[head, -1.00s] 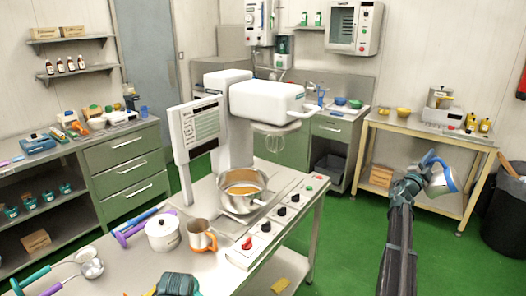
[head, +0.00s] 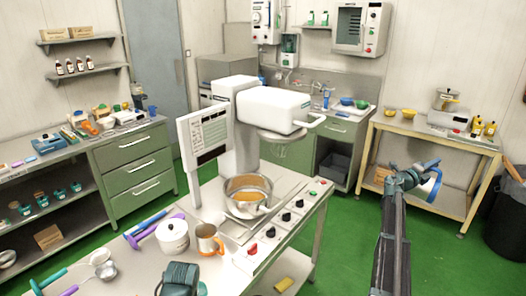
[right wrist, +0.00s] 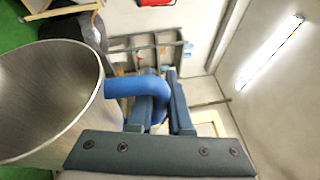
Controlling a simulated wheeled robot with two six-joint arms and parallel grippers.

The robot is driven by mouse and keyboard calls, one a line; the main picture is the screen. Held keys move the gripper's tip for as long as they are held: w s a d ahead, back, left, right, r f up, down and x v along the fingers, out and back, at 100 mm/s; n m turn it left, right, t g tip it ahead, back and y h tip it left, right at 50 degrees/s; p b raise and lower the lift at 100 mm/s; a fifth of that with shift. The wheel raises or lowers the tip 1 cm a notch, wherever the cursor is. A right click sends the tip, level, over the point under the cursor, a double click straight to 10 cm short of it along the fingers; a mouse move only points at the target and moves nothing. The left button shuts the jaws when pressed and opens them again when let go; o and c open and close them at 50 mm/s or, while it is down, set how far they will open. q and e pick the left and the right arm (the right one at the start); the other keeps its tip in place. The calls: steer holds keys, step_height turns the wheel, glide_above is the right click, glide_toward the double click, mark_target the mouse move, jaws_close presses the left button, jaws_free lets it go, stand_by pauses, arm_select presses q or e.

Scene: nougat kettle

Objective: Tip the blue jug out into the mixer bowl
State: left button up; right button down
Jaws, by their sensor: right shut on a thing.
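The blue jug, a steel jug with a blue handle, shows in the right wrist view (right wrist: 45,100), its open mouth toward the camera and its bottom out of sight. My right gripper (right wrist: 160,100) is shut on the blue handle. In the head view the gripper (head: 410,178) holds the jug (head: 434,186) up over the floor at the right, partly hiding it. The mixer bowl (head: 246,207), with orange-brown contents, stands on the steel table under the white mixer head (head: 272,108), far left of the jug. A dark teal part of my left arm shows at the bottom edge; its fingers cannot be made out.
A white lidded pot (head: 172,236) and an orange-handled steel jug (head: 208,241) stand left of the bowl. A control strip with knobs (head: 285,217) runs along the table's right side. A side table (head: 440,143) stands behind my right arm. Green floor lies free between.

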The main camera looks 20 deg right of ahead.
step_height(320, 180, up, 4)
steer(key=m+y+p, duration=0.2)
steer(key=m+p, duration=0.2)
steer(key=p, duration=0.1)
steer(key=m+t+y+p, duration=0.1)
steer(key=m+y+p, duration=0.1)
steer(key=m+p, duration=0.2)
steer(key=m+t+y+p, duration=0.1)
steer(key=m+y+p, duration=0.1)
steer(key=m+p, duration=0.3)
steer(key=shift+r+y+p, duration=0.25)
steer(key=shift+y+p, duration=0.1)
steer(key=shift+y, duration=0.05)
